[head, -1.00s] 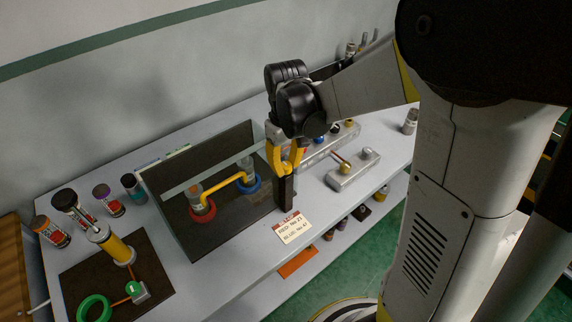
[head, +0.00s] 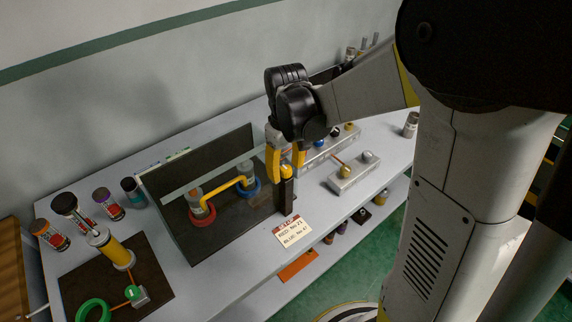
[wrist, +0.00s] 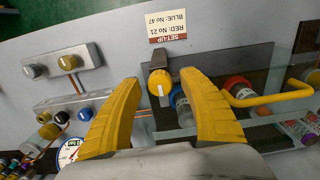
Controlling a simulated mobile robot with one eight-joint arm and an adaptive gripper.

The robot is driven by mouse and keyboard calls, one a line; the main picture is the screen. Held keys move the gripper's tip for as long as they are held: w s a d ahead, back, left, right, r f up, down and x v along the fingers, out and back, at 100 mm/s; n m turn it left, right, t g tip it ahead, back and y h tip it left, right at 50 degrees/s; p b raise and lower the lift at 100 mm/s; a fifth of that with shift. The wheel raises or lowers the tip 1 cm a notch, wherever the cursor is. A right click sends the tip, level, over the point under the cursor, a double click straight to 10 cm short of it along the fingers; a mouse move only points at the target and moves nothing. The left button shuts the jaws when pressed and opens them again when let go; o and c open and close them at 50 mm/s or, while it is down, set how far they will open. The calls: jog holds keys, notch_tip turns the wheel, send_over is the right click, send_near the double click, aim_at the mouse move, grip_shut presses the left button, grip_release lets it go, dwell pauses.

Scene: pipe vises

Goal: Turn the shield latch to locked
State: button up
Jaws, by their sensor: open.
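The shield latch is a round yellow knob (wrist: 160,82) with a white pointer mark, on a dark post (head: 286,195) at the near right corner of the clear shield (head: 228,172). In the wrist view the white mark runs roughly up and down the picture. My gripper (wrist: 159,80) is open, with one yellow finger on each side of the knob. The fingertips are level with the knob in the picture; I cannot tell whether either touches it. In the head view my gripper (head: 287,173) is right at the post, and its fingers partly hide the knob's surroundings.
Behind the shield, a yellow pipe (head: 225,193) joins a red-collared vise (head: 202,212) and a blue-collared vise (head: 250,187). A set-up card (head: 293,232) lies in front of the post. A grey block with knobs (head: 353,172) stands to the right.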

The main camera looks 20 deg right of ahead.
notch_tip(320, 180, up, 12)
dwell(0.4)
jog(key=m+t+b, duration=0.2)
jog(key=t+b, duration=0.1)
jog(key=b, duration=0.1)
send_near(286, 168)
jog(key=s, duration=0.5)
jog(key=s+f+m+t+b, duration=0.1)
jog(key=s+f+t+b, duration=0.2)
jog(key=s+f+t, duration=0.1)
jog(key=shift+s+f+m, duration=0.4)
jog(key=shift+s+f, duration=0.15)
jog(key=shift+f, duration=0.2)
